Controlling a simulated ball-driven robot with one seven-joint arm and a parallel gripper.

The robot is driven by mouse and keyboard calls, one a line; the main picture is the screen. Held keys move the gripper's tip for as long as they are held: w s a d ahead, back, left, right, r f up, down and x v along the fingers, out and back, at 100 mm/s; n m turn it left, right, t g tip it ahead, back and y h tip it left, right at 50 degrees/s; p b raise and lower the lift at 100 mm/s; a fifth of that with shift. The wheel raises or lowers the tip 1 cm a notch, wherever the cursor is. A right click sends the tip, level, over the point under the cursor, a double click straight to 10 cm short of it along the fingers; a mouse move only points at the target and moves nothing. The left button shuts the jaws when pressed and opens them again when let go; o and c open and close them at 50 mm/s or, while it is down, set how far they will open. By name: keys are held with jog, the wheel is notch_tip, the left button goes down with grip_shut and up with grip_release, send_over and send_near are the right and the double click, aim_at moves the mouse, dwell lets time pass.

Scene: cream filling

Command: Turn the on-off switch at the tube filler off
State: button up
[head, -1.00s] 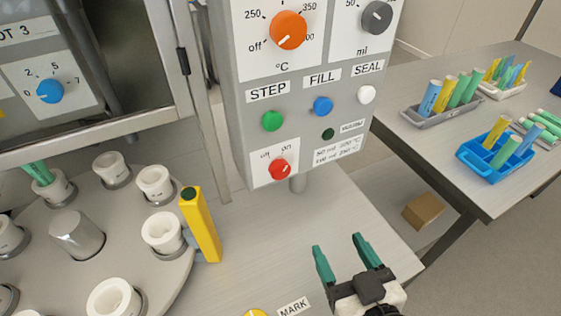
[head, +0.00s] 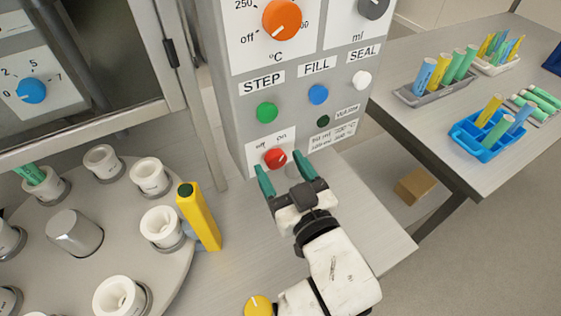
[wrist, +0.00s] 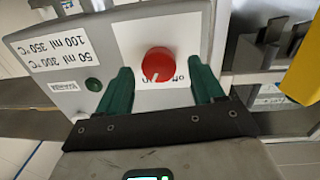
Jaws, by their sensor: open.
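The on-off switch is a red round knob (head: 275,158) low on the grey filler panel, under the labels "off" and "on". My gripper (head: 282,168) is open and faces the panel just in front of the knob. In the wrist view its green fingers (wrist: 160,75) stand on either side of the knob with a gap to each. Whether they touch the panel cannot be told.
The green STEP button (head: 267,112) and blue FILL button (head: 318,94) are above the knob. A yellow post (head: 199,217) stands to the left beside the rotary table (head: 120,225) with white holders. A table with tube trays (head: 487,133) is at the right.

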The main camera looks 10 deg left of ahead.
jog(key=shift+w+a, duration=0.25)
jog(key=shift+w, duration=0.15)
jog(key=c, duration=1.1)
